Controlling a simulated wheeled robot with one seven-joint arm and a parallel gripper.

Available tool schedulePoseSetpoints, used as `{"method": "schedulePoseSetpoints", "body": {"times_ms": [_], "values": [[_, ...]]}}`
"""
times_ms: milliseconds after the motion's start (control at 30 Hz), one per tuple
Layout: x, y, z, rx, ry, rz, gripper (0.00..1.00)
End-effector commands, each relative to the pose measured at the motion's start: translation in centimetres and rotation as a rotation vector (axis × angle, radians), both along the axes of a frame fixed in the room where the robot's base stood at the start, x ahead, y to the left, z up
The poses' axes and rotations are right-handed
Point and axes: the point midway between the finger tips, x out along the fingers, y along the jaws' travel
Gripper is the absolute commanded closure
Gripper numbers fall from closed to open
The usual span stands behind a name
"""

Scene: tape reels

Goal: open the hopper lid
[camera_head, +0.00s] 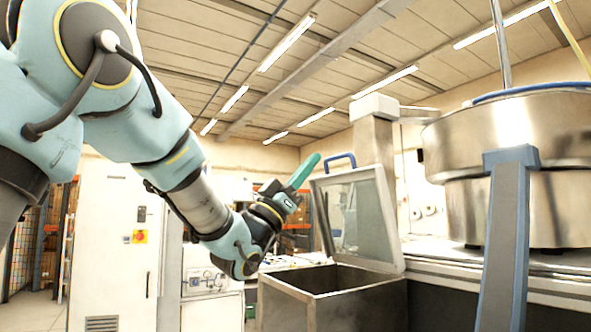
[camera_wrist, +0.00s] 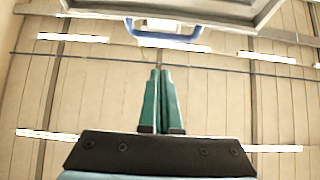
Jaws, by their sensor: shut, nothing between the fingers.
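The hopper (camera_head: 335,308) is an open-topped metal box in the head view. Its framed, see-through lid (camera_head: 391,225) stands raised and steeply tilted at the back, leaving the opening uncovered. A blue handle (camera_head: 327,161) is on the lid's upper edge, and it also shows in the wrist view (camera_wrist: 166,43). My gripper (camera_head: 314,160) has green fingers pressed together, just left of the handle. In the wrist view the fingertips (camera_wrist: 160,72) point toward the handle with a small gap in the picture. Nothing is between the fingers.
A large metal bowl feeder (camera_head: 520,130) stands at right on a bench, with a blue-grey post (camera_head: 508,250) before it. A metal column (camera_head: 375,145) rises behind the lid. A white cabinet (camera_head: 112,235) stands at left. Open air surrounds my gripper's left side.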

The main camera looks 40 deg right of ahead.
Motion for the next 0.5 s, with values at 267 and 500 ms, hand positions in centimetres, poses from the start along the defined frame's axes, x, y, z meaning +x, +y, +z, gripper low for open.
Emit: {"method": "schedulePoseSetpoints", "body": {"times_ms": [267, 500], "values": [[-0.2, -3.6, 0.5, 0.001, 0.001, 0.0, 1.0], [-0.3, -4.1, 0.3, 0.001, 0.001, 0.001, 1.0]]}}
